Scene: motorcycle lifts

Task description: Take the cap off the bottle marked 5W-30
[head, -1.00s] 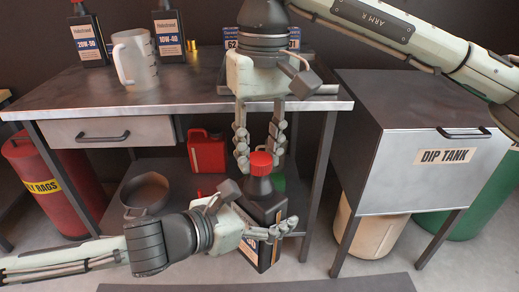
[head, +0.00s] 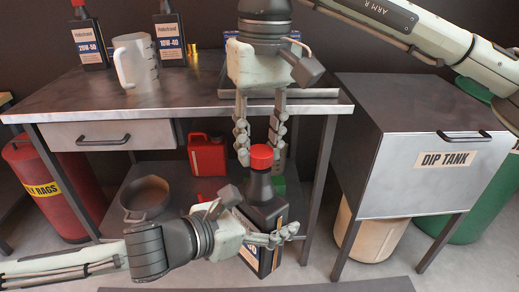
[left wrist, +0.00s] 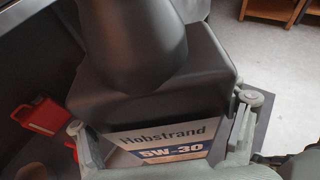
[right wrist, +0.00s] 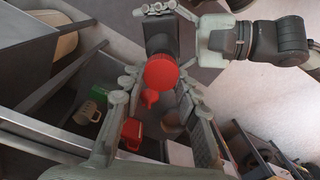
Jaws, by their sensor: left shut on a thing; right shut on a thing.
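The dark 5W-30 bottle (head: 265,215) is upright, a little tilted, in front of the workbench. Its 5W-30 label (left wrist: 172,150) shows in the left wrist view. My left gripper (head: 270,238) is shut on the bottle's body from the left, with fingers on its sides. The red cap (head: 261,157) is at the top of the neck. My right gripper (head: 259,150) points down from above and is shut on the cap; it also shows between the fingers in the right wrist view (right wrist: 160,72). I cannot tell whether the cap is clear of the neck.
The workbench (head: 200,90) behind carries a jug (head: 136,62), a 20W-50 bottle (head: 88,40) and a 10W-40 bottle (head: 170,38). A red can (head: 206,155) and a pan (head: 146,197) are on its lower shelf. The dip tank (head: 420,150) stands at the right.

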